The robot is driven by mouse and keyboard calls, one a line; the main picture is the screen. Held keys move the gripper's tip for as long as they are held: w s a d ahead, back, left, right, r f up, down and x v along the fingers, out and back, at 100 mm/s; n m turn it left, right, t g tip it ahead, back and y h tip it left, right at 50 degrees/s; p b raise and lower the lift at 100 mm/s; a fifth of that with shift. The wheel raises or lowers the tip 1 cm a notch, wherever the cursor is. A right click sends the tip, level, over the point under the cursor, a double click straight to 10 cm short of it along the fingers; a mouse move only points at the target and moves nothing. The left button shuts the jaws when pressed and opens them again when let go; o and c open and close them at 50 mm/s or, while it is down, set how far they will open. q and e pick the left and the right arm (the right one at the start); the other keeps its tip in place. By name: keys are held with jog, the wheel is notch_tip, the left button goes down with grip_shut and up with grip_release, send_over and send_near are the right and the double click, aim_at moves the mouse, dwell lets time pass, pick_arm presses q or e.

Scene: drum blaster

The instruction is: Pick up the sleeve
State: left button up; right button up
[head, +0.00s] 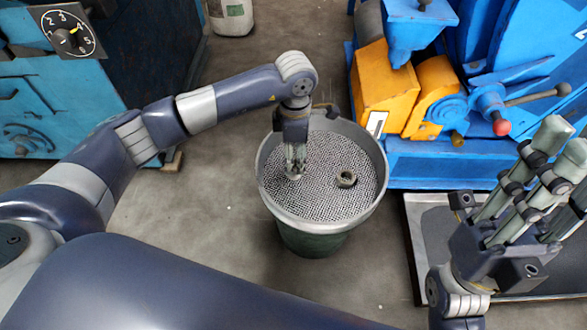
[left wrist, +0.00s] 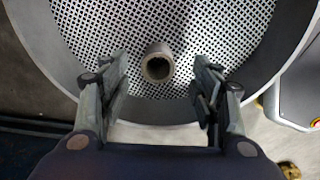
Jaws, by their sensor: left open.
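The sleeve (head: 346,178) is a short grey-brown hollow piece on the perforated mesh of the round bin, right of its middle. In the left wrist view the sleeve (left wrist: 157,65) has its round opening towards the camera. My left gripper (head: 294,170) points down over the mesh, left of the sleeve in the head view. In the left wrist view its fingers (left wrist: 162,85) are wide apart, one on each side of the sleeve's line, not touching it. My right gripper (head: 530,190) is at the right with its fingers pointing up; its opening is unclear.
The round bin (head: 310,240) has a grey rim and dark green wall. A blue machine (head: 430,160) with orange parts and a red-knobbed lever stands close at its right. A flat tray (head: 415,240) lies at lower right. Bare floor (head: 225,190) lies left of the bin.

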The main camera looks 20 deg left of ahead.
pick_arm(q)
jog(key=f, duration=0.1)
jog(key=f+b, duration=0.1)
jog(key=f, duration=0.1)
jog(key=f+b, duration=0.1)
jog(key=f, duration=0.1)
jog(key=shift+a+f, duration=0.2)
jog(key=shift+a, duration=0.05)
jog(key=shift+r, duration=0.1)
jog(key=c, duration=1.4)
